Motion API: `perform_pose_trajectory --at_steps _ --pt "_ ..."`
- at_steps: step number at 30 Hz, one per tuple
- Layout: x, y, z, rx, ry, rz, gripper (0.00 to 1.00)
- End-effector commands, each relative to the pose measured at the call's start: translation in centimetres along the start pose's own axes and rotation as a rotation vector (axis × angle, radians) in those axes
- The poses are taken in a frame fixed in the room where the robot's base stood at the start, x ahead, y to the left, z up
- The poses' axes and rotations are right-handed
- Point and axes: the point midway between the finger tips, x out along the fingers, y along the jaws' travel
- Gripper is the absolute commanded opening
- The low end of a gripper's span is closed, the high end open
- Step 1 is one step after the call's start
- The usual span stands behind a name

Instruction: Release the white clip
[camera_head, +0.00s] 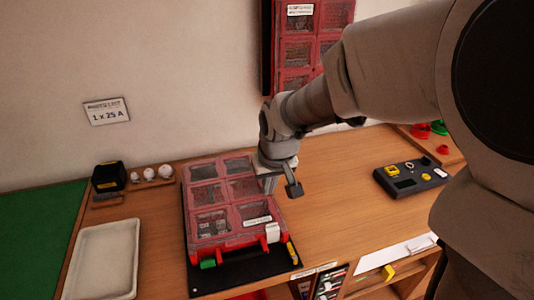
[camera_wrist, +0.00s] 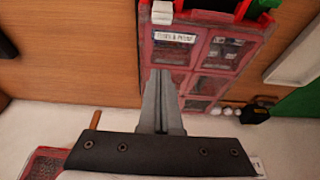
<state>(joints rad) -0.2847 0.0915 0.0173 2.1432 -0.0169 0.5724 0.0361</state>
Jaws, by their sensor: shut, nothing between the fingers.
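A red organizer case (camera_head: 218,187) with clear compartment windows lies flat on a dark mat (camera_head: 240,273). The white clip (camera_head: 272,232) sits at the right end of its front edge, beside a white label. A green clip (camera_head: 208,263) sits at the left end of that edge. In the wrist view the white clip (camera_wrist: 161,13) is at the top, straight beyond my fingertips. My gripper (camera_wrist: 160,73) is shut and empty, apart from the clip. In the head view my gripper (camera_head: 270,186) is over the case's right side, behind the clip. I cannot tell whether the clip is latched.
A white tray (camera_head: 79,262) stands left of the case. A black-and-yellow box (camera_head: 108,177) and white knobs (camera_head: 149,174) are at the back left. A dark device (camera_head: 410,178) lies to the right. A similar red case (camera_head: 297,52) is on the wall. Bare wood (camera_head: 335,200) separates case and device.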

Motion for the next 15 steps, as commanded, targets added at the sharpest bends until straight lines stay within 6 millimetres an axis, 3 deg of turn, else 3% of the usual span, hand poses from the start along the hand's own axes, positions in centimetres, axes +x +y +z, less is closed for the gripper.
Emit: perform_pose_trajectory --at_steps 5,15 --pt "0.9 0.0 0.1 0.0 -0.002 0.0 0.0" --pt "6.8 0.0 0.2 0.0 -0.005 0.0 0.0"
